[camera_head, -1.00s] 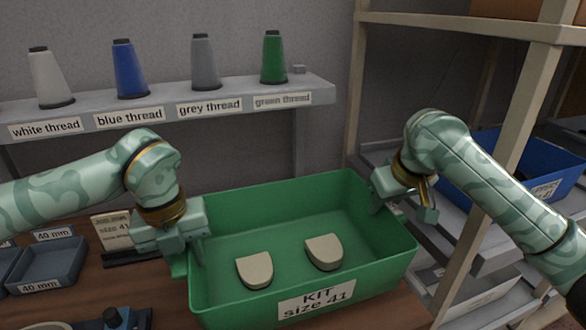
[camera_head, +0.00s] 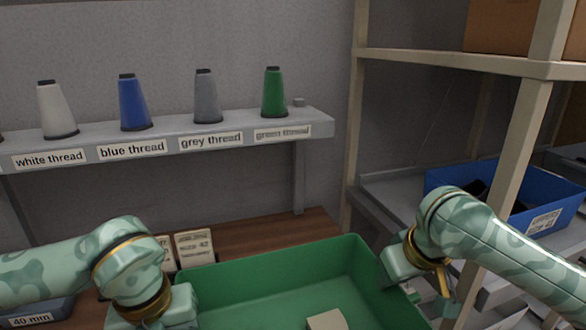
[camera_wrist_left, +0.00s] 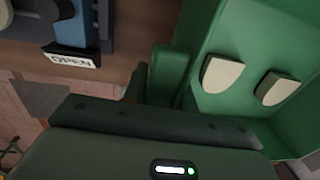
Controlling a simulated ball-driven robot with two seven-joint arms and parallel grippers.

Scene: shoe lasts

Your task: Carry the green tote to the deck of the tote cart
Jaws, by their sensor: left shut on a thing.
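The green tote (camera_head: 280,275) is at the bottom of the head view, its front cut off. One pale shoe last (camera_head: 326,319) shows inside it; the left wrist view shows two lasts (camera_wrist_left: 220,73) on the tote's floor. My left gripper (camera_head: 183,308) is at the tote's left wall. In the left wrist view it (camera_wrist_left: 155,82) is shut on that wall. My right gripper (camera_head: 400,275) is at the tote's right rim; its fingertips are too hidden to tell whether it grips. I cannot make out a tote cart for certain.
A shelf (camera_head: 320,123) with labelled thread cones stands at the back. A wooden bench (camera_head: 280,228) with size cards (camera_head: 193,247) lies behind the tote. A rack with a pale post (camera_head: 515,150) and a blue bin (camera_head: 540,215) stands at the right, close to my right arm.

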